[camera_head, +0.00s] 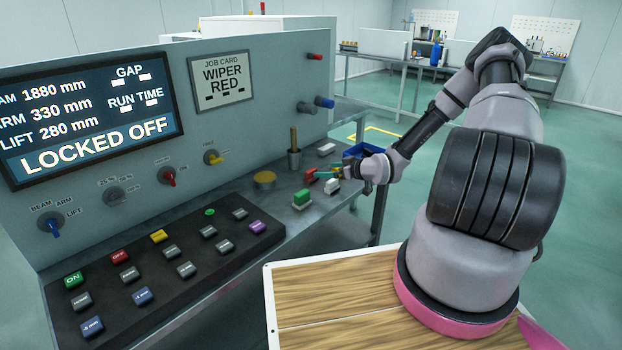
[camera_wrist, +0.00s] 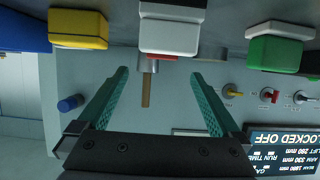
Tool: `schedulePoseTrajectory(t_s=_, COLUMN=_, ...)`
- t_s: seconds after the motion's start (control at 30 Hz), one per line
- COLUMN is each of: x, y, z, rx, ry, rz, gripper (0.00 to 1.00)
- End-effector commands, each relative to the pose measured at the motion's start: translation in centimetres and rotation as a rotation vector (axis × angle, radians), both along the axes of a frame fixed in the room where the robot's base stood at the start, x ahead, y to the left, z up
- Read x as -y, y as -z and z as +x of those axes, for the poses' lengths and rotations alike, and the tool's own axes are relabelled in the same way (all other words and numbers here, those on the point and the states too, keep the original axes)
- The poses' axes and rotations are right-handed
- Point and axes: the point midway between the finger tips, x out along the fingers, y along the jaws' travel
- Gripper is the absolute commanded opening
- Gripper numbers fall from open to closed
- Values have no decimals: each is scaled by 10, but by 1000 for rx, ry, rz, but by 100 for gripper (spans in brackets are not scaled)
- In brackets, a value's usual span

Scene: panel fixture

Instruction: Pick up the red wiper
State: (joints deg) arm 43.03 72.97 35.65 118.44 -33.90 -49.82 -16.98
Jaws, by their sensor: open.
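A small red block (camera_head: 310,174), which looks like the red wiper, is on the shelf below the panel, partly hidden by my gripper. My gripper (camera_head: 328,173) is open beside it, with teal fingers. In the wrist view, my spread fingers (camera_wrist: 159,75) have nothing between them, and a strip of red (camera_wrist: 164,57) shows past the white block (camera_wrist: 170,35), which hides most of it. I cannot tell the exact gap between the fingers and the red block.
A green-topped block (camera_head: 302,198) sits in front on the shelf; a yellow-topped block (camera_wrist: 78,29) also shows in the wrist view. A wooden-handled tool stands in a cup (camera_head: 295,158). A blue tray (camera_head: 360,150) is behind. The button console (camera_head: 165,275) lies left.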

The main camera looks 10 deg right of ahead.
Motion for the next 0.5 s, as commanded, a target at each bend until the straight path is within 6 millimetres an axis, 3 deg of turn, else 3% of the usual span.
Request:
schedulePoseTrajectory(t_s=0.13, x=-15, y=10, z=18, rx=-1, ry=-2, rz=0, gripper=100)
schedulePoseTrajectory(t_s=0.5, x=-38, y=28, z=44, rx=-4, ry=-1, rz=0, gripper=100)
